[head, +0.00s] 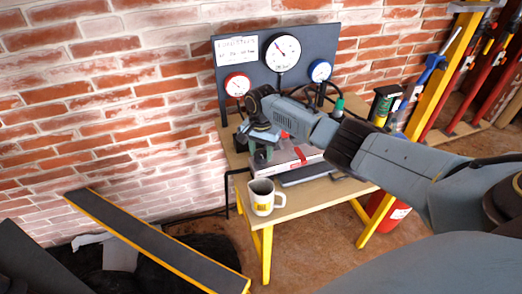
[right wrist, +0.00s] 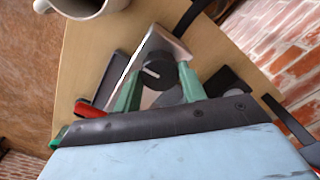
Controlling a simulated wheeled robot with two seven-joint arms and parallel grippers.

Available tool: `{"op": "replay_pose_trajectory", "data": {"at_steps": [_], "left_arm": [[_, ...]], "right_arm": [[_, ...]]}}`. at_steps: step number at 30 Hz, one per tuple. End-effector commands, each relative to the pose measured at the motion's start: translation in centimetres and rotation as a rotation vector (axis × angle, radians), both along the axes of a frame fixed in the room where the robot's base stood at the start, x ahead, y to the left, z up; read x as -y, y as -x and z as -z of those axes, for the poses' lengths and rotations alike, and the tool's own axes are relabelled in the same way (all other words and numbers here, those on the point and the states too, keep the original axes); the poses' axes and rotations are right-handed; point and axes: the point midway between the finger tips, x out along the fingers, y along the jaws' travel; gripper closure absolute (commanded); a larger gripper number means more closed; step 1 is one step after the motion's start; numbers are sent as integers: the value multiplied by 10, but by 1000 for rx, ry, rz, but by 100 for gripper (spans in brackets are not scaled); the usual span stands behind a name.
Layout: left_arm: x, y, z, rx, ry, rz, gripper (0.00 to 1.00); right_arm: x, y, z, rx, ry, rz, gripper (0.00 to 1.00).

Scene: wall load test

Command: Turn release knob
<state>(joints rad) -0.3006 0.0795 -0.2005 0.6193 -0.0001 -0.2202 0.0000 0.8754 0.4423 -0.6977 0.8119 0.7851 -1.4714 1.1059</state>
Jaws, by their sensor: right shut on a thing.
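The release knob (right wrist: 154,70) is a dark round knob with a pale line across its face. In the right wrist view it sits between the two green fingers of my right gripper (right wrist: 157,74), which is shut on it. In the head view my right gripper (head: 262,153) reaches down over the left part of the bench top, and its wrist hides the knob there. A pale metal unit with a red part (head: 309,154) is beside the gripper. My left gripper is not in view.
A white mug (head: 262,198) stands at the front left corner of the wooden table (head: 318,194). A dark panel with several gauges (head: 283,52) rises behind. A brick wall lies behind it. A yellow post (head: 445,70) and tools are at the right.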

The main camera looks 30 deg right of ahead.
Motion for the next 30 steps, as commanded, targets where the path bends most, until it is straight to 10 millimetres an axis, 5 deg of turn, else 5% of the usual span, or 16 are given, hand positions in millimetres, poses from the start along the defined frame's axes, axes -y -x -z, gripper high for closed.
{"op": "replay_pose_trajectory", "data": {"at_steps": [30], "left_arm": [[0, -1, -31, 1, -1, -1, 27]], "right_arm": [[0, 0, -1, -1, -2, -872, 82]]}}
